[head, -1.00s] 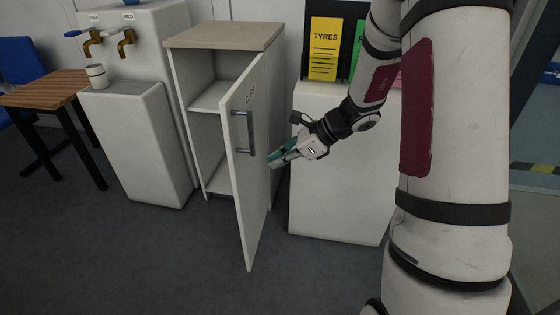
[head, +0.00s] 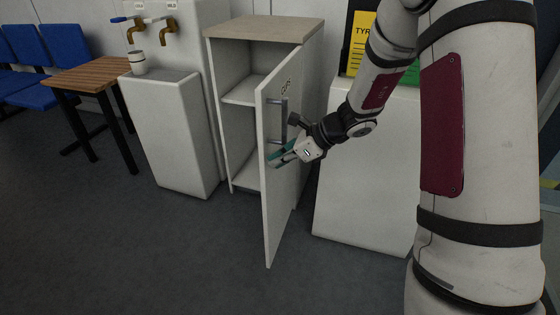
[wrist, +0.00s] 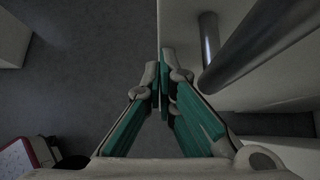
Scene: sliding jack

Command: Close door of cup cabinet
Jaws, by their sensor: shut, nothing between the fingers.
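The cup cabinet (head: 232,122) is white with a beige top. Its door (head: 284,190) stands wide open, swung toward me from the right side, so the shelf inside shows. A grey bar handle (head: 284,121) is on the door's outer face; the wrist view also shows this handle (wrist: 208,45). My gripper (head: 275,161) is at the outer face, just below the handle and near the free edge. In the wrist view its green fingers (wrist: 162,78) are together and empty, beside the door's pale edge. I cannot tell whether they touch the door.
A white plinth with taps and a cup (head: 138,62) stands left of the cabinet, beside a wooden table (head: 95,75). A white bin unit (head: 365,175) stands close on the right. The grey floor (head: 150,250) before the cabinet is clear.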

